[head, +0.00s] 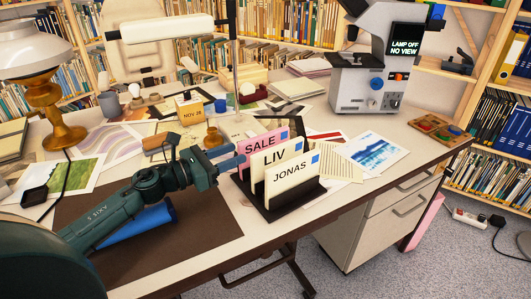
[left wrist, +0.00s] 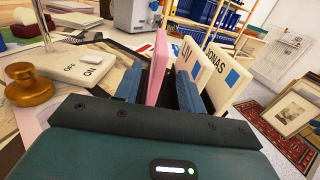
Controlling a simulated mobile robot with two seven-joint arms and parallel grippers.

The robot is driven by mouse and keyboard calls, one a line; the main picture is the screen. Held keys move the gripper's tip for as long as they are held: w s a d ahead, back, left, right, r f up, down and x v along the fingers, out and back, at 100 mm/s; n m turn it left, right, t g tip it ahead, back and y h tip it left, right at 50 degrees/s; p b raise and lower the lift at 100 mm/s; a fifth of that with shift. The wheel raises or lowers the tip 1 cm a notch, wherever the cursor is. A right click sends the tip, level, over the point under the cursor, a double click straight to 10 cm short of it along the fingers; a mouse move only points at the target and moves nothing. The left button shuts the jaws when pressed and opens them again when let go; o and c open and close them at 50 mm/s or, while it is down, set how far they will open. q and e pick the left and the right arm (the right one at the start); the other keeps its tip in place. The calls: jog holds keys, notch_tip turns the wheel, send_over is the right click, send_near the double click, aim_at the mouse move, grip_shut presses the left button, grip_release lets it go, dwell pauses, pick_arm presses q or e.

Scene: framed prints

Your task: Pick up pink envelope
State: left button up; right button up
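The pink envelope (head: 262,146), marked SALE, stands upright in a dark rack (head: 290,204), behind two cream envelopes marked LIV (head: 274,158) and JONAS (head: 289,172). My left gripper (head: 229,156) is at the rack's left end, its fingers pointing at the envelopes' edges. In the left wrist view the gripper (left wrist: 169,92) is open. The pink envelope (left wrist: 157,66) stands ahead, inside the gap nearer the left finger. The LIV envelope (left wrist: 187,68) is close to the right finger, and JONAS (left wrist: 215,72) is farther right. Whether the fingers touch any envelope cannot be told. My right gripper is out of view.
A microscope (head: 372,75) stands at the back right. A brass lamp (head: 60,125) stands at the left. A blue roll (head: 135,223) lies on the brown desk mat (head: 215,240) below my left arm. A stamp (head: 213,137) and a calendar block (head: 188,107) stand behind the gripper.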

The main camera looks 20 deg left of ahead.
aim_at(257, 143)
pick_arm(q)
jog(key=x, duration=0.2)
jog(key=shift+w+d, duration=0.15)
jog(key=shift+w, duration=0.15)
jog(key=x, duration=0.3)
jog(key=p+x, duration=0.1)
jog(key=shift+w+d+r, duration=0.1)
jog(key=shift+w+r, duration=0.1)
jog(key=shift+r, duration=0.1)
jog(key=shift+w+d+f, duration=0.1)
jog(key=shift+w+d, duration=0.15)
jog(key=shift+w, duration=0.15)
jog(key=shift+c, duration=0.4)
grip_shut()
